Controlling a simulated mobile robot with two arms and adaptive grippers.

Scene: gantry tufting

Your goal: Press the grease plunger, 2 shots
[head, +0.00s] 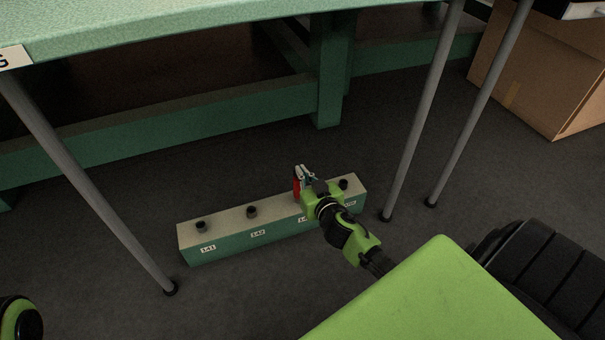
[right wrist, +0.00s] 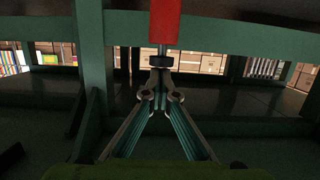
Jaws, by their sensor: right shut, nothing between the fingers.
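A low block (head: 217,230) with a pale top and green front stands on the floor, carrying a row of dark knobs and number labels. A red cylinder (head: 296,188) stands at its third position, partly hidden by my right gripper (head: 302,171). In the right wrist view the red cylinder (right wrist: 165,22) has a short rod ending in a dark cap (right wrist: 160,62), which looks like the plunger. My right gripper (right wrist: 160,92) is shut and empty, its fingertips close to this cap; I cannot tell whether they touch. My left gripper is out of view.
A green bench (head: 180,22) stands above and behind the block. Thin grey legs stand left (head: 90,185) and right (head: 422,110) of it. A cardboard box (head: 535,75) is at the back right. Dark floor is clear in front of the block.

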